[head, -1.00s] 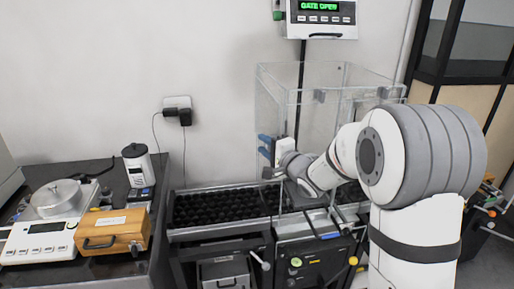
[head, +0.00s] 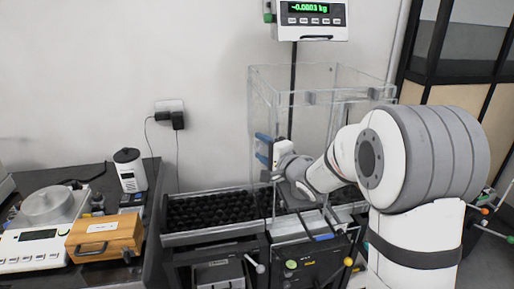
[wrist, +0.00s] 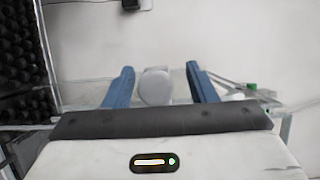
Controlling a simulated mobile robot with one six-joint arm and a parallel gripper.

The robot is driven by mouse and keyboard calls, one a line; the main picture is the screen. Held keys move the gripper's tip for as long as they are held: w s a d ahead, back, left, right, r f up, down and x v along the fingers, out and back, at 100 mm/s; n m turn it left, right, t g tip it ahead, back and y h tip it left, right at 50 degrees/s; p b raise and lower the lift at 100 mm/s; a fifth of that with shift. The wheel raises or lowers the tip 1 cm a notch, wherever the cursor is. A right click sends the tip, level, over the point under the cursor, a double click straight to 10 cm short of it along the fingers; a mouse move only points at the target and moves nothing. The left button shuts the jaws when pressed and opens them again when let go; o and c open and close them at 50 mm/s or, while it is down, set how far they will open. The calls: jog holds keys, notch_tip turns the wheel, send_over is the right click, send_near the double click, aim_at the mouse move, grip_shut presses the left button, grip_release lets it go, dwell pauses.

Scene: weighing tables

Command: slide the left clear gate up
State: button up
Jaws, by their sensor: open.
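A clear-walled enclosure (head: 345,82) stands at the middle under a display. Its left clear gate cannot be told apart from the other clear panels at this size. My gripper (head: 262,148) is at the left side of the enclosure at mid height, its two blue fingers pointing left. In the wrist view, my gripper (wrist: 160,70) is open, with its fingers apart. A round pale thing (wrist: 155,87) shows between them; I cannot tell whether it is a knob or lies beyond. No contact with a finger is clear.
The display (head: 310,18) reads -0.0003 kg. On the left table are a scale (head: 45,240), a wooden case (head: 105,236) and a white canister (head: 130,170). A wall stands behind.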

jog(key=v, duration=0.7)
jog(key=shift+w+b, duration=0.1)
jog(key=shift+b, duration=0.2)
jog(key=s+d+f+n+g+h, duration=0.35)
jog(key=s+d+h, duration=0.55)
jog(key=d+h, duration=0.3)
jog(key=s+f+n+g, duration=0.2)
jog(key=s+n+g, duration=0.1)
jog(key=s, duration=0.7)
jog(key=s+d+f+n+g+y, duration=0.1)
jog(key=s+f+n+g, duration=0.2)
jog(key=s, duration=0.8)
jog(key=shift+f+n+g, duration=0.15)
jog(key=shift+n+g, duration=0.3)
jog(key=shift+g, duration=0.6)
